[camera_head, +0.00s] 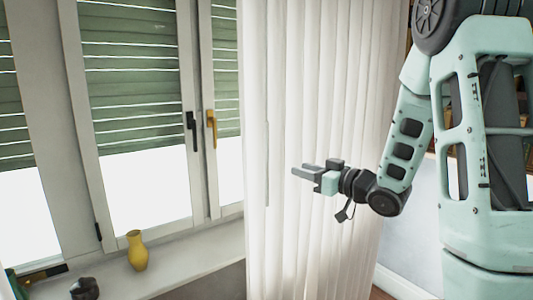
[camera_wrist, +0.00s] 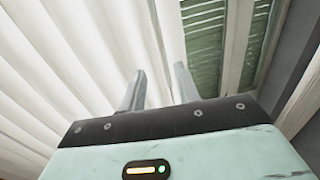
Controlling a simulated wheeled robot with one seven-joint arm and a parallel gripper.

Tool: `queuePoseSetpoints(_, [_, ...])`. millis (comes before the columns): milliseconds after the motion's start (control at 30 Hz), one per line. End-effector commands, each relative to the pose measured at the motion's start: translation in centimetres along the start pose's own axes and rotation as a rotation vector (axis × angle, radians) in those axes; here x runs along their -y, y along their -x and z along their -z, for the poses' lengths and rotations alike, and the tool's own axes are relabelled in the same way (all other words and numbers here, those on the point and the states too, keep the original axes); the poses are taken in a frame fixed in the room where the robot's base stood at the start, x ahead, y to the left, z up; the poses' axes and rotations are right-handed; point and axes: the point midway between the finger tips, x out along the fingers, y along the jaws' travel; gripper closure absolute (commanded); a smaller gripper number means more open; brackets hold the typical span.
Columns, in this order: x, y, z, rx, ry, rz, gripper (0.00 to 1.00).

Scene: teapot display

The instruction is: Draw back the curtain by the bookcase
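A long white pleated curtain (camera_head: 285,80) hangs at the right side of the window, its left edge beside the window frame. My gripper (camera_head: 302,170) is in front of the curtain at mid height, with its fingers pointing left toward the curtain's left edge. In the wrist view the two fingers of my gripper (camera_wrist: 160,72) are apart. Pale curtain folds (camera_wrist: 50,75) fill the left of that view and reach behind the fingers. I cannot tell whether the fingers touch the cloth. The brown bookcase (camera_head: 505,110) shows only in part behind my arm at the right.
A window (camera_head: 140,100) with green slatted blinds (camera_head: 128,60) and a yellow handle (camera_head: 211,128) is at the left. On the sill (camera_head: 190,265) stand a yellow vase (camera_head: 137,251) and a small dark object (camera_head: 84,289). A pale wall (camera_head: 405,240) is at the lower right.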

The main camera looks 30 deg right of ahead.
Motion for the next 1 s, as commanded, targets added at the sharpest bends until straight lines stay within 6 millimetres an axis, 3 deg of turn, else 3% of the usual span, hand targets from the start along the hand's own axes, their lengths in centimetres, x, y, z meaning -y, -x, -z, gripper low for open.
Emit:
queuePoseSetpoints(400, [0.1, -8.9, 0.3, 0.0, 0.0, 0.004, 0.68])
queuePoseSetpoints(600, [0.1, -12.1, 0.2, 0.0, 0.001, 0.002, 0.68])
queuePoseSetpoints(800, [0.1, -13.6, 0.1, 0.0, 0.001, 0.001, 0.68])
queuePoseSetpoints(1000, [0.0, -13.8, 0.0, -0.001, 0.002, 0.0, 0.68])
